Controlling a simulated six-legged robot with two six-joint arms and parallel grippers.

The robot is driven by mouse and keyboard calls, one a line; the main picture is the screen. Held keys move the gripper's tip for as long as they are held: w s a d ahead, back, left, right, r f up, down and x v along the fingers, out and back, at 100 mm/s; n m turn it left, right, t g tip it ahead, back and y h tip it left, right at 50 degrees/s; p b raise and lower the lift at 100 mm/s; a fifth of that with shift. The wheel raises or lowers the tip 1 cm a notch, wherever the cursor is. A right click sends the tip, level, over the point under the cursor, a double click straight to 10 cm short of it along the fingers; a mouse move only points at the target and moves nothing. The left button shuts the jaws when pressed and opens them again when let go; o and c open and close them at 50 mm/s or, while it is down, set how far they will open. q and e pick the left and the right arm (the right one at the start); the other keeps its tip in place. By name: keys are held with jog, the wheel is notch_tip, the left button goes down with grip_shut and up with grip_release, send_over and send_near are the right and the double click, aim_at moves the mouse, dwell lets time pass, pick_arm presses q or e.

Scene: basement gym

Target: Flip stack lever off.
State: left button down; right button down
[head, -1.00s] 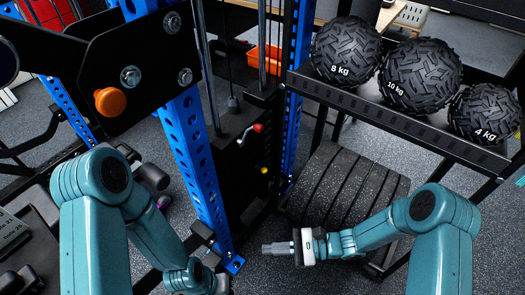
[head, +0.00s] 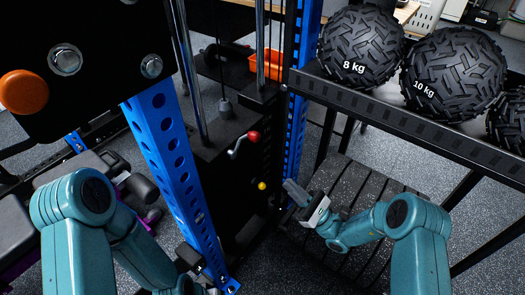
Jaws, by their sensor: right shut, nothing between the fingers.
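A small metal lever with a red knob (head: 254,137) sticks out from the black weight-stack housing (head: 222,150), behind the blue upright. Its arm slopes down left from the knob to its pivot. A yellow knob (head: 262,186) sits lower on the same housing. My right gripper (head: 290,187) is shut and empty. In the picture it is just right of the yellow knob and below right of the red knob, apart from the lever. My left arm bends down at the lower left, and its gripper is out of view.
Blue perforated uprights (head: 175,165) flank the stack; the near one stands close to my left arm. A black rack (head: 400,112) holds tread-patterned balls (head: 360,47) above my right arm. Dark ribbed slabs (head: 350,185) lie beneath it. An orange bin (head: 266,62) is behind.

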jog(key=s+d+r+x, duration=0.1)
jog(key=r+x, duration=0.1)
jog(key=x, duration=1.1)
jog(key=shift+d, duration=0.25)
jog(key=shift+s+r+n+g+y+b, duration=0.1)
jog(key=shift+r+n+g+y+b, duration=0.15)
jog(key=shift+n+g, duration=0.55)
jog(key=shift+s+r+n+g+y+b, duration=0.2)
jog(key=shift+n+g, duration=0.3)
jog(key=shift+n, duration=0.5)
jog(key=s+a+r+n+g+h+b, duration=0.1)
jog(key=n+g, duration=0.4)
jog(key=n, duration=0.5)
jog(key=s+a+r+n+g+h+b, duration=0.2)
jog(key=n+g+h+b, duration=0.3)
jog(key=n, duration=0.5)
jog(key=shift+s+a+r+h+b, duration=0.15)
jog(key=shift+s+r+h+b, duration=0.25)
jog(key=shift+s+h, duration=0.2)
jog(key=shift+s, duration=0.1)
